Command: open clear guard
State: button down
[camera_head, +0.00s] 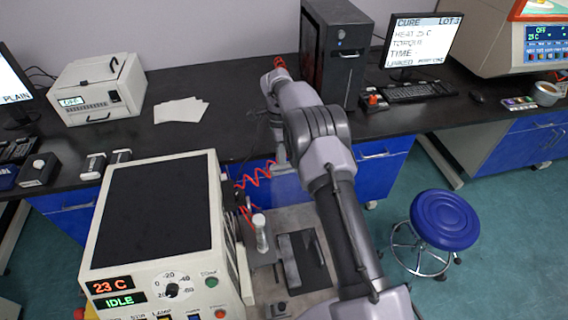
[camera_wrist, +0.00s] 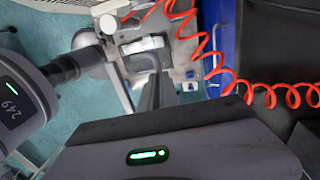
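The rheometer (camera_head: 215,262) is the cream machine at the front left of the head view, with a dark top and displays reading 23 C and IDLE. A pale upright handle-like part (camera_head: 261,232) stands at its right side, beside a grey plate area. I cannot make out the clear guard's panel for certain. My gripper (camera_head: 281,158) hangs beyond this part, over the bench's front edge. In the wrist view its dark fingers (camera_wrist: 157,92) sit close together with nothing seen between them. A pale knob and bracket (camera_wrist: 108,22) show beyond them, apart from the fingers.
Red coiled hoses (camera_wrist: 205,45) run close to my gripper. The black bench (camera_head: 215,120) behind carries a white box (camera_head: 100,90), papers, a computer tower (camera_head: 335,60) and a monitor. A blue stool (camera_head: 444,220) stands on the open floor at right.

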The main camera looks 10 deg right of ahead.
jog(key=f, duration=0.1)
jog(key=s+f, duration=0.1)
jog(key=f, duration=0.1)
jog(key=shift+f+g, duration=0.2)
jog(key=shift+g, duration=0.1)
jog(key=c, duration=0.7)
grip_release()
jog(key=shift+s, duration=0.1)
jog(key=w+r, duration=0.1)
jog(key=r, duration=0.1)
jog(key=w+r+p, duration=0.1)
jog(key=r, duration=0.1)
jog(key=r+p, duration=0.1)
jog(key=r, duration=0.1)
jog(key=shift+w+r, duration=0.15)
jog(key=shift+w, duration=0.25)
jog(key=c, duration=0.8)
jog(key=r+p, duration=0.1)
jog(key=r, duration=0.3)
jog(key=r+p, duration=0.2)
jog(key=r, duration=0.2)
jog(key=r+p, duration=0.2)
jog(key=r, duration=0.2)
jog(key=shift+w+r, duration=0.3)
jog(key=shift+r, duration=0.1)
